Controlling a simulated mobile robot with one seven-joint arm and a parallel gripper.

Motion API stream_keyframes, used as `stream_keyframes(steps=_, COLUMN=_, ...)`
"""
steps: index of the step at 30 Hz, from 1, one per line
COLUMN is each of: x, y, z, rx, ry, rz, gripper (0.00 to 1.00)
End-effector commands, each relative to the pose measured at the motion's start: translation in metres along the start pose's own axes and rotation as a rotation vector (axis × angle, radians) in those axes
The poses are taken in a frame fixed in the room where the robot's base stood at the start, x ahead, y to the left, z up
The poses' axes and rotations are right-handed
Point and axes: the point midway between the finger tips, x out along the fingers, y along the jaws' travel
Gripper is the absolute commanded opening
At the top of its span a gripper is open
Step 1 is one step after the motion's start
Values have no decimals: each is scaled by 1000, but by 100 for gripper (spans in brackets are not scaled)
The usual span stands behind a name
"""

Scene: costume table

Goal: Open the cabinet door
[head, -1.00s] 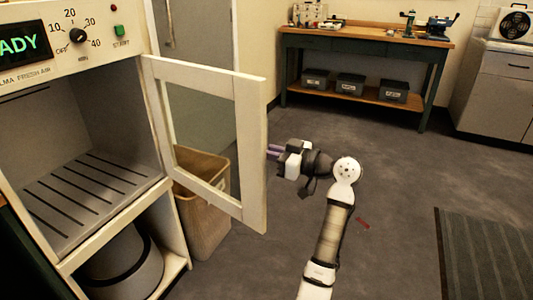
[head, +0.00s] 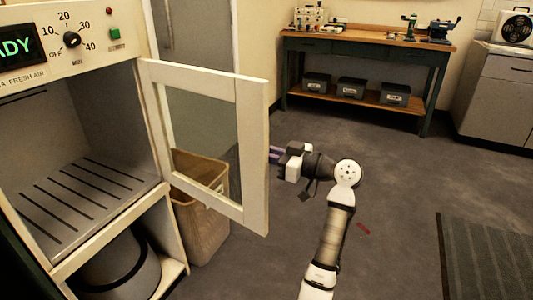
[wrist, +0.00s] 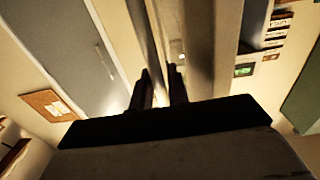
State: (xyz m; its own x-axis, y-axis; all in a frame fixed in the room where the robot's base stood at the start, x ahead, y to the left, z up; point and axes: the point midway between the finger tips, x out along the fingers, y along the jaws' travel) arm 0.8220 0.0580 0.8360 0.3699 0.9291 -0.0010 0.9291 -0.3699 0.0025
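The cabinet door (head: 252,145), a cream frame around a clear pane, stands swung wide open to the right of the cabinet (head: 75,145). The slotted shelf inside is in plain view. My gripper (head: 274,154) is just right of the door's free edge in the head view. Its purple-grey fingertips are at or very near that edge; whether they touch is unclear. In the wrist view the two dark fingers (wrist: 160,85) stand apart with a narrow gap, and a pale upright panel, probably the door, lies just beyond them. I see nothing clearly held.
A bin (head: 203,225) stands on the floor behind and below the door. A workbench (head: 365,45) with several grey boxes is at the back. A grey cabinet (head: 497,95) is at right, a striped mat (head: 485,260) at front right. The floor between is mostly clear.

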Motion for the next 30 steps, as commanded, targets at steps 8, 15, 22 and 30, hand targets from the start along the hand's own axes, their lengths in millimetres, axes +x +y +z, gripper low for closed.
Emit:
stream_keyframes(steps=8, x=-18, y=1, z=0, rx=0, ry=0, rz=3, gripper=17)
stream_keyframes(steps=15, x=-72, y=1, z=0, rx=0, ry=1, rz=5, gripper=17)
stream_keyframes(steps=22, x=-117, y=0, z=0, rx=0, ry=1, rz=2, gripper=17)
stream_keyframes(steps=30, x=-138, y=0, z=0, rx=0, ry=0, rz=0, gripper=17)
